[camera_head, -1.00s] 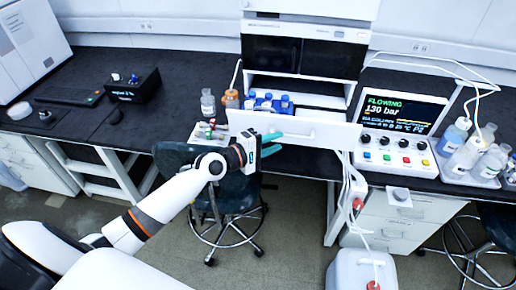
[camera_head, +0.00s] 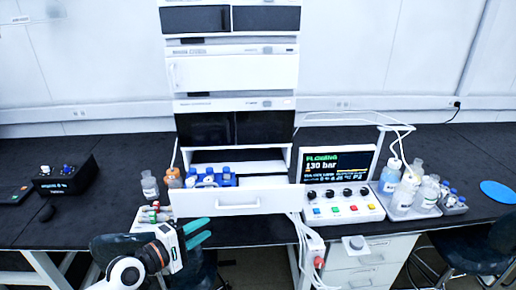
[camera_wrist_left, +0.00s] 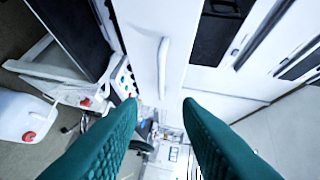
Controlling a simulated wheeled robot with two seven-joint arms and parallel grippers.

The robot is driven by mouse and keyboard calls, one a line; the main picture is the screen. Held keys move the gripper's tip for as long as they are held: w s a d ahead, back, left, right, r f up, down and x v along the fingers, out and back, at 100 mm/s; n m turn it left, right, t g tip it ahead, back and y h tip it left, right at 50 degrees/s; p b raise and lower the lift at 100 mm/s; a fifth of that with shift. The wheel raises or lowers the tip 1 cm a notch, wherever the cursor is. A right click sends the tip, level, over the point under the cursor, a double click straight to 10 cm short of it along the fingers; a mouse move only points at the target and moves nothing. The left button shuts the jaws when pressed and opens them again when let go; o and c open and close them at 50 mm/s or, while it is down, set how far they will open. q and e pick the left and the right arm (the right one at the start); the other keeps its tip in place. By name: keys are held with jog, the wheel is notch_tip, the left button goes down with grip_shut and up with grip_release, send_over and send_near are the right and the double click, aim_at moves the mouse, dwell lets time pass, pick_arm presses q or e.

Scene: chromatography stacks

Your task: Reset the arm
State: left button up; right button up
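My left gripper (camera_head: 197,233) is in front of the bench, low and left of centre in the head view. Its two green fingers point right, below the open white drawer (camera_head: 190,203) of the chromatography stack (camera_head: 232,120). In the left wrist view the fingers (camera_wrist_left: 160,125) are spread apart with nothing between them, so it is open and empty. The drawer's handle (camera_wrist_left: 163,65) shows beyond the fingers there. My right gripper is not in view.
Blue-capped bottles (camera_head: 212,178) sit behind the drawer front. A control box with a screen (camera_head: 345,205) and a tray of solvent bottles (camera_head: 408,195) stand to the right. A vial rack (camera_head: 150,217) lies left of the drawer.

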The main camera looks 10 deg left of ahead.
pick_arm(q)
jog(key=s+d+f+m+g, duration=0.4)
jog(key=s+d+f+m, duration=0.2)
jog(key=s+d, duration=0.1)
jog(key=s+a+f+m+g+y, duration=0.1)
jog(key=s+f+m+g+y, duration=0.3)
jog(key=s, duration=0.6)
jog(key=s+a+f+m+g+y, duration=0.2)
jog(key=s+f+m+g+y, duration=0.15)
jog(key=s+m, duration=0.4)
jog(key=s+f+n+b, duration=0.2)
jog(key=s+f, duration=0.1)
jog(key=f, duration=2.5)
jog(key=s+a+f+g, duration=0.1)
jog(key=s+a+f, duration=0.1)
jog(key=s+f, duration=1.3)
jog(key=shift+s+a+f+g+y+b, duration=0.2)
jog(key=shift+s+a+g+y+b, duration=0.15)
jog(key=shift+s, duration=0.25)
jog(key=shift+m, duration=0.25)
